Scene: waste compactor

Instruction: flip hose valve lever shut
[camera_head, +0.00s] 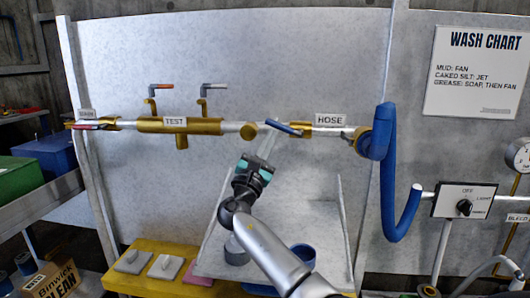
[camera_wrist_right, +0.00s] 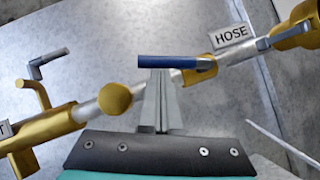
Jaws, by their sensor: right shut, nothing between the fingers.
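The hose valve's blue lever (camera_head: 282,127) lies at a slight angle to the pipe, left of the HOSE label (camera_head: 330,120). Its brass body (camera_head: 300,130) is at the lever's right end. My right gripper (camera_head: 268,142) reaches up from below with its fingers shut and empty. In the right wrist view the shut fingertips (camera_wrist_right: 160,73) are just below the left part of the blue lever (camera_wrist_right: 170,61); I cannot tell whether they touch it. The HOSE label (camera_wrist_right: 232,35) is up and right there. My left gripper is not in view.
A blue hose (camera_head: 388,180) hangs right of the valve. A grey tray (camera_head: 215,255) and yellow bench (camera_head: 190,288) lie below.

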